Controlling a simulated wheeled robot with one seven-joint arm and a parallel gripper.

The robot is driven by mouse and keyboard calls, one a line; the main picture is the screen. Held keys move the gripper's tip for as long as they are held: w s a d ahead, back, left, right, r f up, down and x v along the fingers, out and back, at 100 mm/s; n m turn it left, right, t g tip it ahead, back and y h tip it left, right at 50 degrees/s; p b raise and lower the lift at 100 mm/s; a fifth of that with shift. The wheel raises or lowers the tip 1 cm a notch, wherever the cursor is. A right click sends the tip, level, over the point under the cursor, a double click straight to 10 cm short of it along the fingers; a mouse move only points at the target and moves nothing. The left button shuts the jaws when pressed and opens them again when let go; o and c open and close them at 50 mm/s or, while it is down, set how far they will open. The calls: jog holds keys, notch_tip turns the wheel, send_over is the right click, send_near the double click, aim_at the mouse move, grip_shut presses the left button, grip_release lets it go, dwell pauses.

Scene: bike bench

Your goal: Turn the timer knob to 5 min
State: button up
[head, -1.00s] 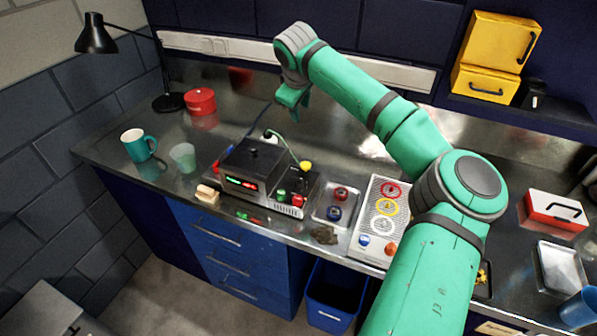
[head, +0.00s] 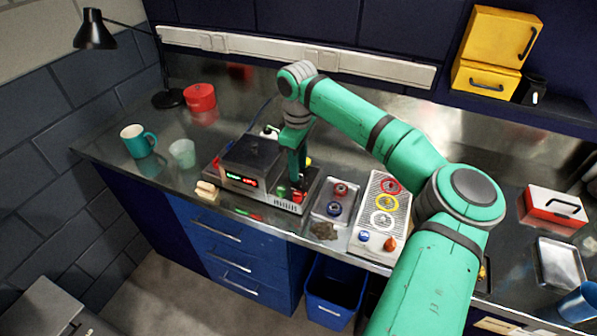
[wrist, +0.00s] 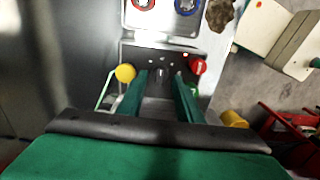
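The dark bench unit (head: 253,160) with a lit red and green display stands left of centre on the bench. My gripper (head: 297,186) points down over its right-hand section in the head view. In the wrist view my gripper (wrist: 161,78) has its two green fingers apart, with a gap between them. A small grey part, apparently the timer knob (wrist: 160,73), shows in that gap, with small marks beyond it. I cannot tell whether the fingers touch it. A yellow knob (wrist: 125,72) is left of the fingers and a red knob (wrist: 197,66) right. The knob's pointer is not readable.
A metal tray (head: 322,217) with red and blue ring parts lies right of the unit, beside a panel with coloured rings (head: 366,219). A dark lump (head: 324,231) lies near the front edge. A teal mug (head: 138,141) and clear cup (head: 183,153) stand left.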

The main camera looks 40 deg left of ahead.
jog(key=shift+f, duration=1.25)
jog(key=shift+c, duration=0.5)
jog(key=c, duration=0.7)
jog(key=shift+o, duration=0.2)
jog(key=shift+n, duration=0.5)
jog(key=o, duration=0.8)
jog(key=shift+c, duration=0.2)
notch_tip(320, 180, up, 11)
